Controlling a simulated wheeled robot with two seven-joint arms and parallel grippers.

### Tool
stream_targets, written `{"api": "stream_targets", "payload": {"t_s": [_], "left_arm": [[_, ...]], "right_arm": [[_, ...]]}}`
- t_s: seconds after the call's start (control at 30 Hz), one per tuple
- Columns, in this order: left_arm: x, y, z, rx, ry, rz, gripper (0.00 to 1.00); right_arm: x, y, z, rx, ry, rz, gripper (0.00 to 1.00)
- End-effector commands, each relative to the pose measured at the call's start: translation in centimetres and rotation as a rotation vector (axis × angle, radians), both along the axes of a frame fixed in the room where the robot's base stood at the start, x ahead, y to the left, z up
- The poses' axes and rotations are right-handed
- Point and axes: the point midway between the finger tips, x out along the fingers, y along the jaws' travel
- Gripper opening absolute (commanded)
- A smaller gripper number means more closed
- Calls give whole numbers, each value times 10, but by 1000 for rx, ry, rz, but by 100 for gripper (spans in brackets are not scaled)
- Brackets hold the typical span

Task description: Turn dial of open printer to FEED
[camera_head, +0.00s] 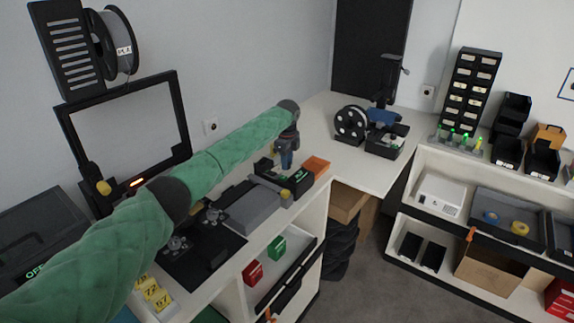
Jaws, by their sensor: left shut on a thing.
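My left gripper (287,158) reaches down over a black unit with a green readout (298,178) at the far end of the left bench. It is shut on what seems to be the dial there, which the fingers hide; I cannot read its setting. A black open-frame printer (176,95) stands against the wall at the left. It has a yellow knob (103,187) and an orange lit strip (137,183). My right gripper is not in view.
A grey box (252,208) and an orange block (316,166) are near the black unit. A black case showing OFF (40,235) is at the left. A spool (350,123) and a blue-topped machine (381,115) stand on the back bench. Grey floor (370,270) lies open between benches.

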Motion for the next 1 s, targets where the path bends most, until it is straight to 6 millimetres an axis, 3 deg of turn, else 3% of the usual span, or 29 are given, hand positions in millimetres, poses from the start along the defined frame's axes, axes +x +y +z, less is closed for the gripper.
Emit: {"api": "stream_targets", "payload": {"t_s": [0.5,1.0], "left_arm": [[1,1,0,0,-2,-454,4],[1,1,2,1,-3,-663,4]], "right_arm": [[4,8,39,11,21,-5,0],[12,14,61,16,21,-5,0]]}}
